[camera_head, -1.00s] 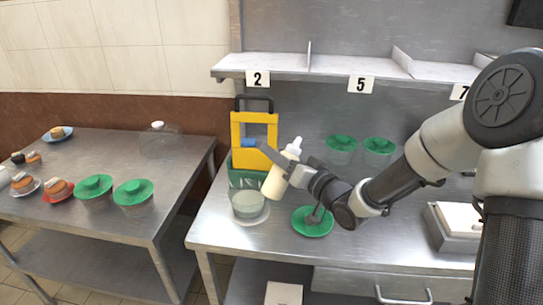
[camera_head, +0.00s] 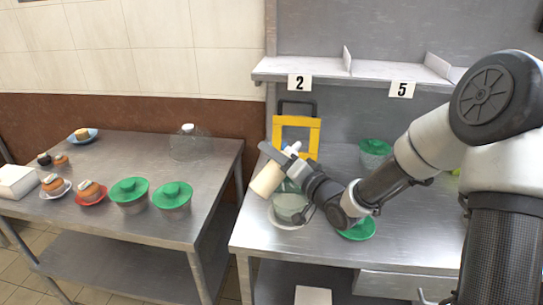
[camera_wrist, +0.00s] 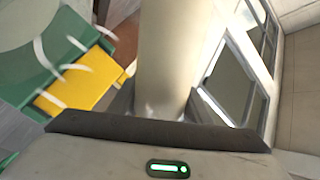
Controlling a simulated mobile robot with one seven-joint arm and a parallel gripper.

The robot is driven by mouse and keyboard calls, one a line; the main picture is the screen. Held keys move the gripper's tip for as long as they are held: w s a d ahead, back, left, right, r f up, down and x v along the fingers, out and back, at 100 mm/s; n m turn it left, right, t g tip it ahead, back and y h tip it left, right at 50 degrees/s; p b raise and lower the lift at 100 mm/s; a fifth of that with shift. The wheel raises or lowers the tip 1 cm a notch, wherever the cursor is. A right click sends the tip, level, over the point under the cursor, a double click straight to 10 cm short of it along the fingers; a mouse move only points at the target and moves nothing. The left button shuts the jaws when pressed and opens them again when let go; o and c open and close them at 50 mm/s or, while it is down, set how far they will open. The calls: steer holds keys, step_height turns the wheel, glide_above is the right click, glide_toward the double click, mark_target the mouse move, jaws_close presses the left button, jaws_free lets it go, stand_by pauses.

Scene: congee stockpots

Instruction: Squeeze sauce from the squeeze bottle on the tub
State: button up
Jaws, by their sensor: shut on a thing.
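The cream squeeze bottle (camera_head: 267,181) is held in my gripper (camera_head: 284,168), tilted with its white nozzle up and to the right in the head view. In the wrist view the bottle (camera_wrist: 166,55) stands between the fingers, and its ends are cut off or hidden. My gripper is shut on it. An open, pale green translucent tub (camera_head: 290,207) stands on a white plate (camera_head: 288,225) at the front left of the right-hand table. The bottle's body is above and to the left of the tub in the picture. My gripper and arm partly cover the tub.
A yellow-and-green caddy (camera_head: 297,128) stands behind the tub. A green lid (camera_head: 357,230) lies right of it, partly behind my arm. A lidded tub (camera_head: 375,148) stands farther back. The left table (camera_head: 150,228) holds lidded tubs, food on plates and a glass dome.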

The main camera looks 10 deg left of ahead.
steer(key=s+a+f+m+p, duration=0.2)
steer(key=s+a+m+p, duration=0.15)
steer(key=m, duration=0.35)
steer(key=shift+w+d+f+m+p, duration=0.15)
steer(key=shift+w+d+m+p, duration=0.6)
steer(key=shift+m, duration=1.5)
steer(key=shift+w+d+f+m+p, duration=0.3)
steer(key=shift+m+p, duration=0.8)
steer(key=shift+m, duration=1.1)
steer(key=shift+w+d+f+m+p, duration=0.1)
steer(key=shift+w+d+m+p, duration=0.7)
steer(key=shift+m, duration=1.45)
steer(key=shift+s+a, duration=0.1)
steer(key=shift+s, duration=0.05)
steer(key=shift+c, duration=0.3)
steer(key=shift+c, duration=1.4)
